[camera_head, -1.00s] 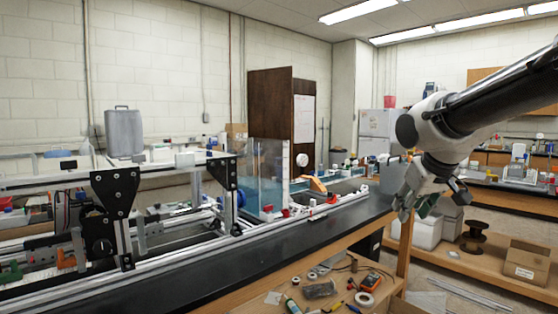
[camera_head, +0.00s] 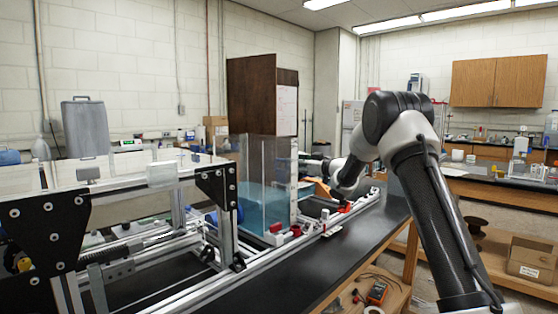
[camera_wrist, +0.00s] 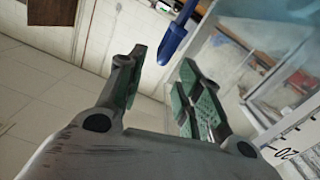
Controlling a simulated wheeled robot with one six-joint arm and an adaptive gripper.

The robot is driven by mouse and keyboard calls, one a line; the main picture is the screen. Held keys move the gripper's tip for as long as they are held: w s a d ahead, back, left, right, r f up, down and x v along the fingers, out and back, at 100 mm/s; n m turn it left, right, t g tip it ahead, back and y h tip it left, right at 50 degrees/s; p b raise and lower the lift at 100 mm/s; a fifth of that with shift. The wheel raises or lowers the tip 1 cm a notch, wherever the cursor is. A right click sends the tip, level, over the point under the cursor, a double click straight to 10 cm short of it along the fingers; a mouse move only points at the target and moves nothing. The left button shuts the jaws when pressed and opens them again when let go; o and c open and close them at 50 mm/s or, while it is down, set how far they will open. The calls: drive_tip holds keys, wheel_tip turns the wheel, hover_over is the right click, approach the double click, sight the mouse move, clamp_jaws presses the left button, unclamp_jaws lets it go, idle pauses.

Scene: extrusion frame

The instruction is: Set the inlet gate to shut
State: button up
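A clear tank (camera_head: 252,180) with blue water stands at the middle of the frame in the head view. Its clear wall with scale marks fills the right of the wrist view (camera_wrist: 285,130). A blue bar-like handle (camera_wrist: 176,38) shows in the wrist view; I cannot tell for certain that it belongs to the inlet gate. My gripper (camera_wrist: 162,64) is open, with green-padded fingers apart. The handle's lower end lies beyond the gap between the fingertips, and no contact is visible. In the head view, my arm partly hides my gripper beside the tank's right side.
A tall brown board (camera_head: 250,95) stands behind the tank. Red fittings (camera_head: 276,228) sit along the rail in front of it. The black bench top (camera_head: 290,278) is mostly clear. A multimeter (camera_head: 377,292) lies on the lower shelf. A cardboard box (camera_head: 532,262) stands at right.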

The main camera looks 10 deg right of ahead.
drive_tip(key=x, duration=0.8)
drive_tip(key=shift+a, duration=0.15)
clamp_jaws()
